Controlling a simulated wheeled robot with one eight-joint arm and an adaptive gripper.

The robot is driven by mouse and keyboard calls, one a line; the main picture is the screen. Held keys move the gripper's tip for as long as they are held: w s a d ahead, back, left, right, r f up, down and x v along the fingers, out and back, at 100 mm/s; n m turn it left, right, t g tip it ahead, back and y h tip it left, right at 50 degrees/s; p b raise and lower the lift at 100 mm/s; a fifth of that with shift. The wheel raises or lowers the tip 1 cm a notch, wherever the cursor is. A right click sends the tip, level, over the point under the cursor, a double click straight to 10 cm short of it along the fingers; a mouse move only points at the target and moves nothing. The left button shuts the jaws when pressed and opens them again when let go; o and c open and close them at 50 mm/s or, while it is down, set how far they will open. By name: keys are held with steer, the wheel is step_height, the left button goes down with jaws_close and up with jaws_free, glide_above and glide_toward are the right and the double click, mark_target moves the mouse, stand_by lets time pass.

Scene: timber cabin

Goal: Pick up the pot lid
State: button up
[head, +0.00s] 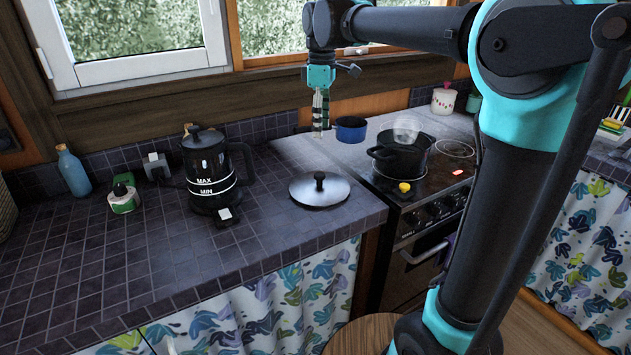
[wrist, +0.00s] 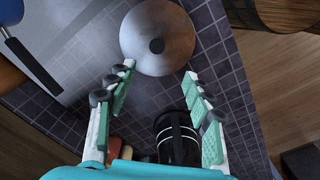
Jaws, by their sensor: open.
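The pot lid (head: 319,190) is a round grey metal lid with a black knob, lying flat on the dark tiled counter, left of the stove. In the wrist view the lid (wrist: 157,38) is seen from above, ahead of the fingertips, its knob near the middle. My gripper (head: 319,118) points down above the counter, behind and above the lid, apart from it. In the wrist view my gripper (wrist: 160,70) is open, with nothing between its fingers.
A black kettle (head: 208,168) stands left of the lid. A black pot (head: 401,158) sits on the stove at right, a blue pot (head: 351,130) behind it. The front left counter is clear.

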glide_toward(320, 174)
steer(key=f, duration=0.5)
steer(key=shift+s+f, duration=0.15)
steer(key=shift+s, duration=0.15)
steer(key=shift+w+f, duration=0.15)
steer(key=shift+f, duration=1.2)
steer(key=shift+w+f, duration=0.1)
steer(key=shift+f, duration=1.25)
jaws_close()
